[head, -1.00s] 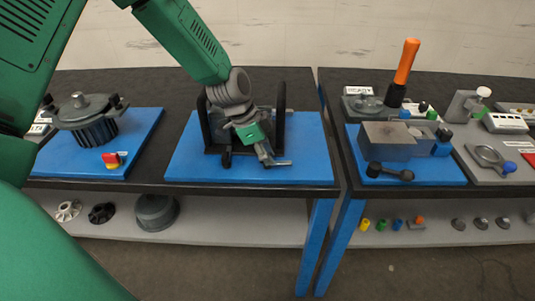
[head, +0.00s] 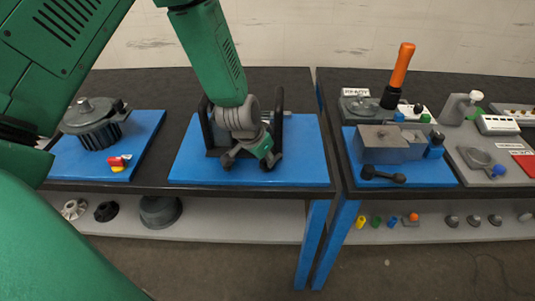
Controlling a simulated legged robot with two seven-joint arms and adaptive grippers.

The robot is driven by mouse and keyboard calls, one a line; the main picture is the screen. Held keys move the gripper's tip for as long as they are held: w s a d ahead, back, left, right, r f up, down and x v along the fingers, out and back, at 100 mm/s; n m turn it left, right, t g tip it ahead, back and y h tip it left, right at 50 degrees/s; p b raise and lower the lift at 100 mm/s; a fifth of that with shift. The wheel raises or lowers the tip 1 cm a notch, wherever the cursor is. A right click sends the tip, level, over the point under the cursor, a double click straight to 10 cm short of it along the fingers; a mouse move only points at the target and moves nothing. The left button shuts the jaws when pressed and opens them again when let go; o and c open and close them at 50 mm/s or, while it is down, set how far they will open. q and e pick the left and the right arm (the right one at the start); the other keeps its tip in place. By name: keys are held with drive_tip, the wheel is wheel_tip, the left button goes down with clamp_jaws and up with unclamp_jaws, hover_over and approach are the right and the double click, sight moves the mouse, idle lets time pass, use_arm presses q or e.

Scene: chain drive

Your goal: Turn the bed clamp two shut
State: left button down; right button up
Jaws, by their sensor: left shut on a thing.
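My left gripper (head: 250,162) reaches down from above into the black-framed fixture (head: 279,118) on the middle blue plate. Its grey fingers point down towards the front of the plate, and they are shut on a part that the gripper itself mostly hides. That part appears to belong to a bed clamp, but I cannot read any label or see how far it is turned. The fixture has two upright black side plates, one on each side of my gripper. My right gripper is not in view.
The blue plate (head: 305,165) is bare at its right. Across a narrow gap, the right table holds a grey block (head: 384,145) and an orange-handled tool (head: 402,66).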

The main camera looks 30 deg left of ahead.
use_arm(q)
drive_tip(key=n+y+p, duration=0.1)
drive_tip(key=n, duration=0.1)
drive_tip(key=s+n+p, duration=0.1)
drive_tip(key=n, duration=0.1)
drive_tip(key=shift+d+f+n+y, duration=0.1)
drive_tip(key=shift+f+n+y, duration=0.05)
drive_tip(key=shift+n+y, duration=0.2)
drive_tip(key=shift+w+d+f+n+g+y+p, duration=0.1)
drive_tip(key=shift+n+g+y+p, duration=0.45)
drive_tip(key=shift+n+p, duration=0.85)
drive_tip(key=shift+n, duration=0.45)
drive_tip(key=c, duration=1.5)
unclamp_jaws()
drive_tip(key=shift+c, duration=0.2)
drive_tip(key=shift+w, duration=0.1)
drive_tip(key=shift+r, duration=0.35)
drive_tip(key=v, duration=1.1)
drive_tip(key=shift+s+d, duration=0.2)
drive_tip(key=shift+d, duration=0.15)
